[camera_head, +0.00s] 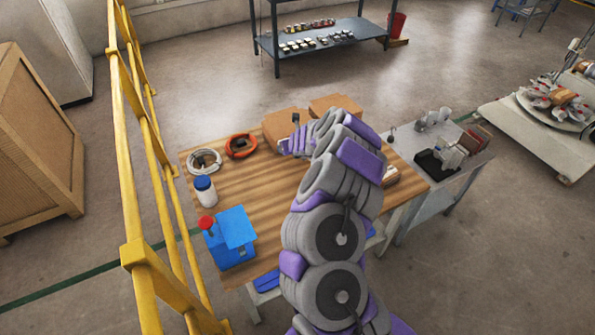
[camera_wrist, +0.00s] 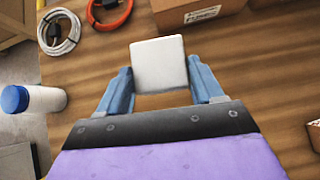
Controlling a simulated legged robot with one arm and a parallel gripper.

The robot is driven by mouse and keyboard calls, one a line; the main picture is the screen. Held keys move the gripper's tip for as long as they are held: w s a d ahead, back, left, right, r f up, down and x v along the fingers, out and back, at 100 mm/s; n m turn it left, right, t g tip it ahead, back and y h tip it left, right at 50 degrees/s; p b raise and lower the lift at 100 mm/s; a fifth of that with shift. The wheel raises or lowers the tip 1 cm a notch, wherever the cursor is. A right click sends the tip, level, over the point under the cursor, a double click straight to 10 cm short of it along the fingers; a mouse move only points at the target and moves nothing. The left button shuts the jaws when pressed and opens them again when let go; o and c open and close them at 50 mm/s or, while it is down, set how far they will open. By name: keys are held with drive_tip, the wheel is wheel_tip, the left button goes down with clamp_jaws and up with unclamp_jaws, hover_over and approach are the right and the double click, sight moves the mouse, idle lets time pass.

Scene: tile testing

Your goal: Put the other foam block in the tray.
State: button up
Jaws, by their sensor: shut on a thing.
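My gripper (camera_wrist: 161,82) is shut on a white foam block (camera_wrist: 159,62). The block sits between the two blue fingers, with its flat square face toward the wrist camera. The block is held over the wooden tabletop; its exact height is hard to tell. In the head view my gripper (camera_head: 288,146) is over the table near the cardboard boxes, largely hidden by my arm, and the block cannot be made out there. No second foam block is clearly visible.
The wooden table (camera_head: 215,178) holds a white cable coil (camera_head: 204,161), an orange coil (camera_head: 241,146), a blue-capped bottle (camera_head: 205,190), a blue box (camera_head: 231,238) and cardboard boxes (camera_head: 284,124). A yellow railing (camera_head: 136,180) runs left. A grey side table (camera_head: 468,158) stands right.

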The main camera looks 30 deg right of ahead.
drive_tip(key=shift+n+y, duration=0.4)
drive_tip(key=shift+n, duration=0.2)
drive_tip(key=w+d+f+b, duration=0.1)
drive_tip(key=f, duration=0.4)
drive_tip(key=d+f+b, duration=0.1)
drive_tip(key=f, duration=0.5)
drive_tip(key=w+f+b, duration=0.1)
drive_tip(key=f+b, duration=0.1)
drive_tip(key=f, duration=0.3)
drive_tip(key=shift+w+d+f, duration=0.2)
drive_tip(key=shift+w+d, duration=0.1)
drive_tip(key=shift+d, duration=0.1)
drive_tip(key=shift+f, duration=0.15)
drive_tip(key=o, duration=1)
drive_tip(key=shift+s+d+r, duration=0.1)
drive_tip(key=shift+s+r, duration=0.2)
drive_tip(key=shift+r, duration=0.35)
drive_tip(key=p+v, duration=0.2)
drive_tip(key=v, duration=0.9)
